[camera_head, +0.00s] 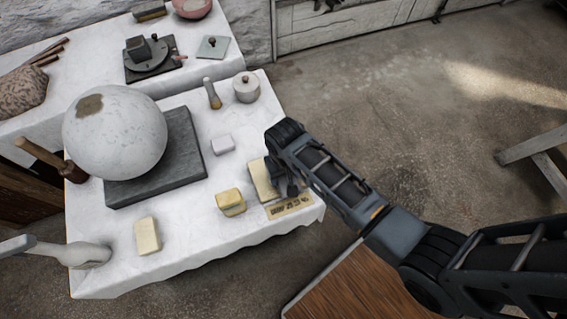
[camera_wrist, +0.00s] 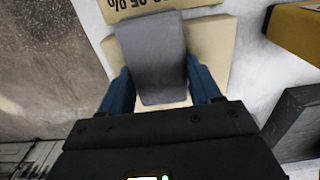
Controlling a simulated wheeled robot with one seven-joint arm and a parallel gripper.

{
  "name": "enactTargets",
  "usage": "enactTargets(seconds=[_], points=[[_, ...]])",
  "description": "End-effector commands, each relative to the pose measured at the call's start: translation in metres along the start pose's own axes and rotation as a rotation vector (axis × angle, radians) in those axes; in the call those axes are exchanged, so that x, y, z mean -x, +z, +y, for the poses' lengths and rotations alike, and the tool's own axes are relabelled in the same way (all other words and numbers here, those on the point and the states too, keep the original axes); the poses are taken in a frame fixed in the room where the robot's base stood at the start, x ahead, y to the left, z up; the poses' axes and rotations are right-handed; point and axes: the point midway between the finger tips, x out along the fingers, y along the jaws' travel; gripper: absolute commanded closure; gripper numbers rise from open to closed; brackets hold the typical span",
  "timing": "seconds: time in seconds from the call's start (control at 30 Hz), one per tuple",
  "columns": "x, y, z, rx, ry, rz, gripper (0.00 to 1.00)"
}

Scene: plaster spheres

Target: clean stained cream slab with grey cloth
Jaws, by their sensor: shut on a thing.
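The cream slab (camera_head: 261,180) lies flat near the right edge of the white-covered table, partly hidden by my gripper (camera_head: 284,184). In the wrist view, the slab (camera_wrist: 212,45) shows on both sides of the grey cloth (camera_wrist: 150,50). The cloth is between the blue fingers of my gripper (camera_wrist: 162,88), which is shut on it. The cloth lies over the middle of the slab and seems to touch it. No stain shows on the visible part of the slab; the area under the cloth is hidden.
A lettered plaque (camera_head: 290,206) lies at the slab's front edge. A yellow block (camera_head: 230,202), a cream block (camera_head: 147,235) and a pale block (camera_head: 222,145) stand left. A large plaster sphere (camera_head: 115,132) rests on a dark slab (camera_head: 183,150). A brush (camera_head: 212,93) and lidded pot (camera_head: 246,87) stand behind.

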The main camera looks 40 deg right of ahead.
Motion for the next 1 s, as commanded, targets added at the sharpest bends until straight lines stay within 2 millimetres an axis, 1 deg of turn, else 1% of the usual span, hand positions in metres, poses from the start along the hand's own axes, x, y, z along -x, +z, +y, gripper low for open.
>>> enactTargets(seconds=[0.3,0.53,0.8,0.9,1.0], points=[[0.000,-0.020,0.000,-0.002,0.000,0.002,0.61],[0.000,-0.026,0.000,-0.001,0.000,0.003,0.61],[0.000,-0.042,0.000,-0.001,0.000,0.002,0.61],[0.000,-0.043,0.000,-0.001,0.000,0.002,0.61],[0.001,-0.040,0.000,0.000,0.000,0.001,0.61]])
